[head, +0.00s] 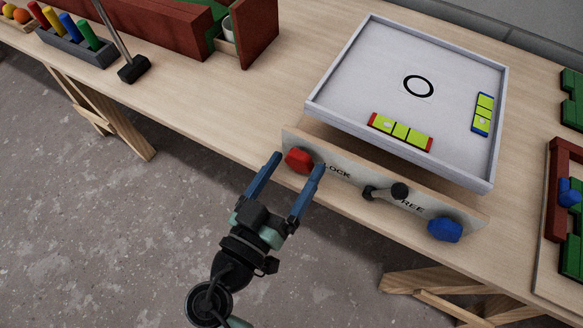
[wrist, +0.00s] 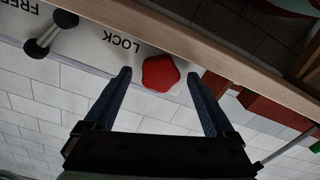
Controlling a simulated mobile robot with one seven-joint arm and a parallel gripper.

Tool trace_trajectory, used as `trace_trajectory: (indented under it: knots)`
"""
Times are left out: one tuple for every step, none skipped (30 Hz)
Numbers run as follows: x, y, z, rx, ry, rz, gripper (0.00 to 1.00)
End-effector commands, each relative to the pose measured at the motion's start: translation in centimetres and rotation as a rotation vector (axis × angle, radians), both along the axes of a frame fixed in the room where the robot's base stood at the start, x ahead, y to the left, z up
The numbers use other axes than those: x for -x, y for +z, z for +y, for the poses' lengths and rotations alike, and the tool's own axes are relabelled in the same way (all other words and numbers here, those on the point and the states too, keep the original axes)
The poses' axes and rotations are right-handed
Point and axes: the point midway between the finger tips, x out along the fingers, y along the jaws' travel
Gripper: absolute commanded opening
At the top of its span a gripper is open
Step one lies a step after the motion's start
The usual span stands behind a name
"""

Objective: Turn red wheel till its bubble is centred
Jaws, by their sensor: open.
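The red wheel (head: 298,160) is a lobed knob at the left end of the panel, beside the word LOCK. My gripper (head: 299,162) is open, its two blue fingers on either side of the wheel. In the wrist view, the red wheel (wrist: 161,73) shows between the fingertips (wrist: 159,76), with gaps at both sides; contact is not visible. The red-ended level vial (head: 400,132) lies on the tray near its front edge. Its pale bubble appears left of the middle section, near the red end, though it is small.
A dark lever (head: 385,192) sits between LOCK and FREE, its knob by FREE. A blue wheel (head: 445,229) is at the panel's right end. The white tray (head: 365,75) holds a blue-ended vial (head: 483,114) and a black ring. Bench space left of the panel is clear.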

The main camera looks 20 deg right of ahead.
Motion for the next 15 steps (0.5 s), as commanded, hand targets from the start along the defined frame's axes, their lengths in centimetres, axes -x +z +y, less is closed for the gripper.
trace_trajectory:
  knots:
    - [0.01, 0.00, 0.01, 0.000, 0.000, 0.000, 0.89]
    - [0.01, -0.01, 0.01, 0.000, 0.000, 0.000, 0.87]
    - [0.01, -0.01, 0.01, 0.000, 0.000, 0.000, 0.80]
    - [0.01, -0.01, 0.01, 0.000, 0.000, 0.000, 0.75]
    - [0.02, -0.01, 0.02, 0.000, 0.000, 0.000, 0.69]
    - [0.02, -0.01, 0.02, 0.000, 0.000, 0.000, 0.62]
    - [0.02, -0.01, 0.02, 0.000, 0.000, 0.000, 0.57]
    - [0.02, -0.01, 0.02, 0.000, 0.000, 0.000, 0.51]
    - [0.03, -0.01, 0.03, 0.000, 0.000, 0.000, 0.44]
    - [0.03, -0.01, 0.03, 0.000, 0.000, 0.000, 0.39]
    - [0.03, -0.02, 0.03, 0.000, 0.000, 0.000, 0.33]
    - [0.03, -0.02, 0.03, 0.000, 0.000, 0.000, 0.26]
    - [0.03, -0.02, 0.03, 0.000, 0.000, 0.000, 0.21]
    - [0.04, -0.02, 0.04, 0.000, 0.000, 0.000, 0.15]
    - [0.04, -0.02, 0.04, 0.000, 0.000, 0.000, 0.08]
